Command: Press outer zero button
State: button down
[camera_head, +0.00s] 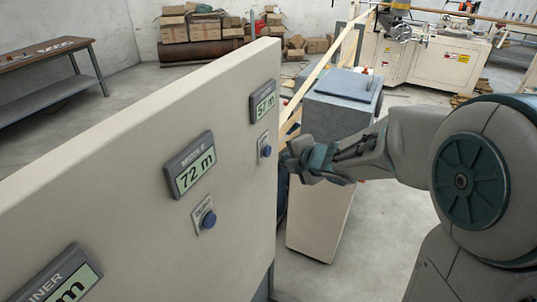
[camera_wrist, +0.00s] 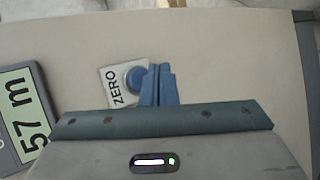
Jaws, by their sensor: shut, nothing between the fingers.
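The outer zero button (camera_head: 266,151) is a small round blue button on a pale plate, below the farthest display, which reads 57 m. In the wrist view the button (camera_wrist: 134,77) sits on a plate marked ZERO. My gripper (camera_head: 288,158) is at the far end of the panel, just right of the button in the head view. In the wrist view its blue fingers (camera_wrist: 159,70) are together and empty. They overlap the button's right edge in the picture; I cannot tell whether they touch it.
The beige panel (camera_head: 120,165) also carries a middle display (camera_head: 190,165) reading 72 m, with its own blue button (camera_head: 208,219), and a partly cut-off inner display (camera_head: 62,280). A grey-topped cabinet (camera_head: 340,95) stands behind my gripper. A table (camera_head: 45,55) stands at the back left.

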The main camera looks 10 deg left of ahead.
jog(key=shift+w+a, duration=0.2)
jog(key=shift+a, duration=0.3)
jog(key=shift+w+a, duration=0.15)
jog(key=shift+a, duration=0.35)
jog(key=shift+a, duration=0.15)
dwell(1.3)
jog(key=shift+w+a, duration=0.15)
jog(key=shift+a, duration=0.1)
jog(key=shift+w+a+b, duration=0.1)
jog(key=shift+a+b, duration=0.3)
dwell(0.8)
jog(key=shift+d, duration=0.1)
jog(key=shift+s+d, duration=0.3)
jog(key=shift+d, duration=0.4)
jog(key=shift+s+d+p, duration=0.25)
jog(key=shift+s+d, duration=0.05)
jog(key=shift+d, duration=0.5)
jog(key=shift+s+d+p, duration=0.25)
jog(key=shift+d+p, duration=0.05)
jog(key=shift+d, duration=0.45)
jog(key=shift+s+d+p, duration=0.25)
jog(key=shift+s+d, duration=0.05)
jog(key=shift+d, duration=0.5)
